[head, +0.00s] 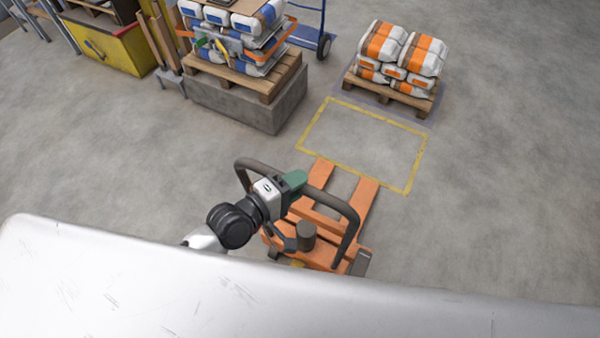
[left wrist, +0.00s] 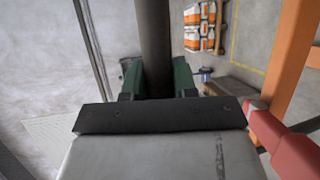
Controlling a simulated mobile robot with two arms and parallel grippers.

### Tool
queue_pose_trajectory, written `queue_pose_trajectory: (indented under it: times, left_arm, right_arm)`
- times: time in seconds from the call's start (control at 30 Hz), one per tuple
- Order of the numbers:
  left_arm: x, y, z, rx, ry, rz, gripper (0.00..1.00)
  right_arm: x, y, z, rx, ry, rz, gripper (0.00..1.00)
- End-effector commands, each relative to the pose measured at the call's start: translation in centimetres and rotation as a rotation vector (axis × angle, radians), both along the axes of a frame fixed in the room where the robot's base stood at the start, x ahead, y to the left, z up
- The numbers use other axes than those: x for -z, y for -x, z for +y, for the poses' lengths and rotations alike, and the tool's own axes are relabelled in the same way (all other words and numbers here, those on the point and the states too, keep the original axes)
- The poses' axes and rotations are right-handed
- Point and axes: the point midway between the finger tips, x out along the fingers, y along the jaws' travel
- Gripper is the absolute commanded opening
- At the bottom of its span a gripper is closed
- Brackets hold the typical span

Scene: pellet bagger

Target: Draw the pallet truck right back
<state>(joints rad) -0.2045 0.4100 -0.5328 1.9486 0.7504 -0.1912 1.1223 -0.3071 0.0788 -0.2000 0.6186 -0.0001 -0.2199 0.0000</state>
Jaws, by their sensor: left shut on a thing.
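The orange pallet truck (head: 335,253) stands just beyond the pale surface at the bottom of the head view. Its two forks (head: 363,196) point away from me and carry nothing; their tips lie at the near edge of a yellow floor outline (head: 412,162). My left gripper (head: 294,182) is shut on the truck's dark looped handle (head: 347,232). In the left wrist view the handle bar (left wrist: 155,45) runs between the green fingers (left wrist: 157,82). My right gripper is not in view.
A pallet (head: 390,94) of white and orange bags (head: 402,50) stands beyond the outline, apart from the forks. A grey block (head: 245,103) bears another loaded pallet (head: 245,75). A yellow box (head: 115,50) is at upper left. The floor right of the truck is clear.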

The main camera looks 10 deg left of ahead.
Motion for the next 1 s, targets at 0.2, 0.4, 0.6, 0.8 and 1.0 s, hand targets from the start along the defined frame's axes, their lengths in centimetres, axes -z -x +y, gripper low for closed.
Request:
queue_pose_trajectory:
  times: [0.2, 0.4, 0.6, 0.8, 1.0]
  left_arm:
    - [0.0, -0.1, 0.0, -0.002, -0.001, -0.002, 0.0]
    - [0.0, -0.1, 0.0, -0.001, 0.0, -0.001, 0.5]
    - [0.0, -0.1, 0.0, -0.001, 0.0, -0.001, 0.53]
    - [0.0, 0.6, 0.6, -0.001, -0.001, 0.001, 0.53]
    - [-0.5, 3.4, 2.9, 0.0, -0.003, 0.002, 0.53]
  right_arm:
    - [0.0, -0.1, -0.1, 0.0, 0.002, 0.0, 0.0]
    - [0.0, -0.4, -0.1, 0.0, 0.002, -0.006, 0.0]
    - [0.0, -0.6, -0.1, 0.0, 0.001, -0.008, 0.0]
    - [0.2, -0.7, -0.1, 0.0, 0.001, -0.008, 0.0]
    - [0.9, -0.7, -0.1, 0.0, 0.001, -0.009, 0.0]
